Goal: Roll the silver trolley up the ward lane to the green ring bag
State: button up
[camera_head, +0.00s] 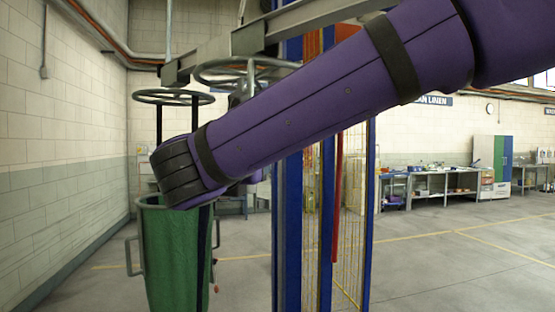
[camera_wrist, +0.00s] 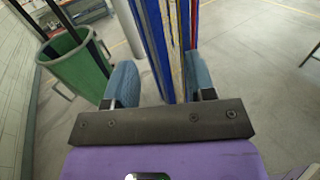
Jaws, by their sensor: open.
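The green bag (camera_head: 178,255) hangs open at the left of the head view, with a grey rim and side handles. A dark hoop on two posts (camera_head: 174,97) stands above it. The green bag also shows at the upper left of the wrist view (camera_wrist: 75,65). My gripper (camera_wrist: 161,82) is open, with two blue finger pads and nothing held between them. A pale grey bar (camera_wrist: 128,28) shows beyond the fingers; I cannot tell whether it belongs to the silver trolley. In the head view my purple arm hides my gripper and part of a grey hoop (camera_head: 215,68) below the rail.
A grey overhead rail (camera_head: 285,28) crosses the top. Blue uprights with yellow mesh (camera_head: 325,220) stand mid-view, close beyond my fingers in the wrist view. A block wall (camera_head: 70,150) lies left. Work tables (camera_head: 430,185) stand far right, with open floor before them.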

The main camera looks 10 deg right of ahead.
jog(key=v, duration=1)
jog(key=shift+s+a, duration=0.25)
jog(key=shift+s, duration=0.05)
